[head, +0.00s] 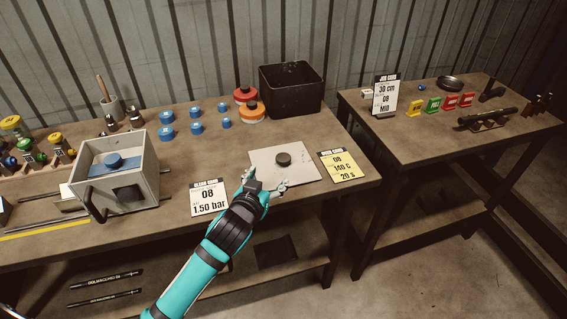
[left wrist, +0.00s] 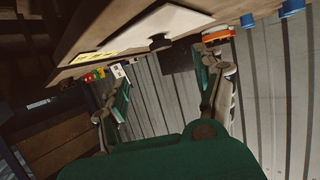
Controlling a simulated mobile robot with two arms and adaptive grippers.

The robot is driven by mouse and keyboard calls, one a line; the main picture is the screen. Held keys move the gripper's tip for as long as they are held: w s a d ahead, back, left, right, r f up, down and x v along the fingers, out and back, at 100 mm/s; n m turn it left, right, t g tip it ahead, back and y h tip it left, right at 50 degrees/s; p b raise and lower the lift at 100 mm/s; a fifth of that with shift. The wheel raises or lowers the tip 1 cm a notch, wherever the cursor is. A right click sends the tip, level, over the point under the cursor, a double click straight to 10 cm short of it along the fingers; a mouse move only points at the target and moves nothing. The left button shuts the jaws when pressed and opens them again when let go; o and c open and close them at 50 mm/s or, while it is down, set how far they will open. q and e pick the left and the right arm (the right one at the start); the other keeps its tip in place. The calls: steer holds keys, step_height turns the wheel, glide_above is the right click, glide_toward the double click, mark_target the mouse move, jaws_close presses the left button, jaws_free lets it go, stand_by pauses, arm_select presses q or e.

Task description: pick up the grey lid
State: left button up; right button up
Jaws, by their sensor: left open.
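A small dark grey round piece (head: 283,159), which looks like the grey lid, sits on a pale square board (head: 300,173) near the front right of the main bench. In the left wrist view it shows as a dark knobbed shape (left wrist: 158,42) on the pale board (left wrist: 160,24). My left gripper (head: 268,184) is open and empty at the board's front left edge, short of the lid and apart from it. Its spread fingers (left wrist: 168,62) show in the left wrist view. My right gripper is not in view.
A black bin (head: 290,90), orange-rimmed discs (head: 252,111) and several blue caps (head: 196,128) stand behind. A grey box (head: 117,178) stands at left. Cards (head: 208,198) and (head: 342,166) flank the board. A second bench (head: 440,135) is at right.

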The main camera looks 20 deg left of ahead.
arm_select(q)
steer(key=p, duration=0.1)
glide_toward(283, 158)
steer(key=x, duration=0.4)
steer(key=shift+d+f, duration=0.1)
steer(key=shift+f, duration=0.2)
steer(key=x, duration=0.1)
steer(key=p+x, duration=0.1)
steer(key=x, duration=0.2)
steer(key=shift+w+r, duration=0.2)
steer(key=shift+w, duration=0.15)
steer(key=shift+w+f, duration=0.2)
steer(key=shift+w, duration=0.15)
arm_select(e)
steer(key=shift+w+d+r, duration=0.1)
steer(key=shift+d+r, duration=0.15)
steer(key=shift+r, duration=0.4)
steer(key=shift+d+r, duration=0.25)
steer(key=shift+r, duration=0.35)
arm_select(q)
steer(key=c, duration=1.4)
steer(key=shift+r, duration=0.1)
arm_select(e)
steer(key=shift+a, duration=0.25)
arm_select(q)
steer(key=shift+r, duration=0.1)
